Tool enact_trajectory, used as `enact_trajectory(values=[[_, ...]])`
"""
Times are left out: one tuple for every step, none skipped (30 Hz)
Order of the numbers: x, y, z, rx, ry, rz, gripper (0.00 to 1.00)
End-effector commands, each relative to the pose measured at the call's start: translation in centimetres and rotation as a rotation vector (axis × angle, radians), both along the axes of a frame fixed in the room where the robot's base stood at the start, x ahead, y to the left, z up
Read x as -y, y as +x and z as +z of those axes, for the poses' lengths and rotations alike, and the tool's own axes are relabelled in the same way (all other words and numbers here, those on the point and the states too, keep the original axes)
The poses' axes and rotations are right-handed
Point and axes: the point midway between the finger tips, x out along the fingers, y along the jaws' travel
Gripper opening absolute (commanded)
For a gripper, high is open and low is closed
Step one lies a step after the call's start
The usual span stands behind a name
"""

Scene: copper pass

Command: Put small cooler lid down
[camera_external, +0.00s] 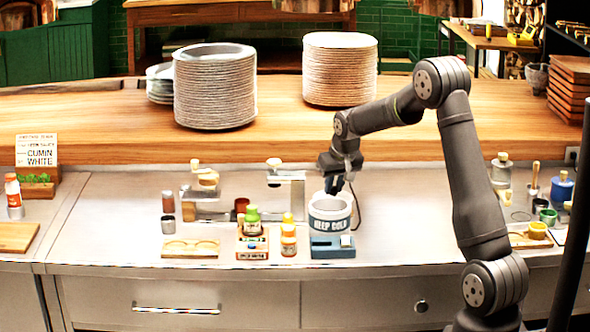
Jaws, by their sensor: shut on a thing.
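The small cooler (330,218) is a round white and grey-blue tub marked "KEEP COLD". It stands upright at the middle of the steel counter, on or just behind a blue base (325,250). My gripper (337,187) points down right above the tub's rim. It is shut on a small dark-blue thing, which I take to be the small cooler lid; its outline is mostly hidden by the fingers. I cannot tell whether the held thing touches the tub.
A wooden holder (190,248) lies further left. Tall plate stacks (214,90) (340,70) stand on the raised wooden shelf behind.

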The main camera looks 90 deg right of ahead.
Motion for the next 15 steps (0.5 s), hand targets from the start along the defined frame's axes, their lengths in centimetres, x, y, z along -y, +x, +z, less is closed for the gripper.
enact_trajectory(values=[[-0.1,-0.1,-0.8,-0.002,0.005,0.0,0.0],[-0.1,-0.1,-1.2,-0.002,0.005,0.0,0.0],[-0.1,-0.1,-1.9,-0.002,0.005,0.0,0.0],[-0.1,-0.1,-2.3,-0.002,0.006,0.0,0.0],[-0.1,-0.1,-2.7,-0.002,0.005,0.0,0.0],[-0.1,-0.1,-3.2,-0.002,0.004,0.0,0.0],[-0.1,-0.1,-3.4,-0.002,0.004,0.0,0.0],[-0.1,-0.1,-3.5,-0.001,0.003,0.0,0.0],[-0.1,-0.1,-3.5,-0.001,0.002,0.0,0.0],[0.0,-0.1,-3.5,-0.001,0.002,0.0,0.0],[0.0,-0.1,-3.5,0.0,0.001,0.0,0.0],[0.0,-0.1,-3.5,-0.001,0.002,0.0,0.0],[0.0,-0.1,-3.5,-0.001,0.002,0.0,0.0],[0.0,-0.1,-3.5,-0.001,0.002,0.0,0.0],[-0.1,-0.1,-3.5,-0.001,0.002,0.0,0.0]])
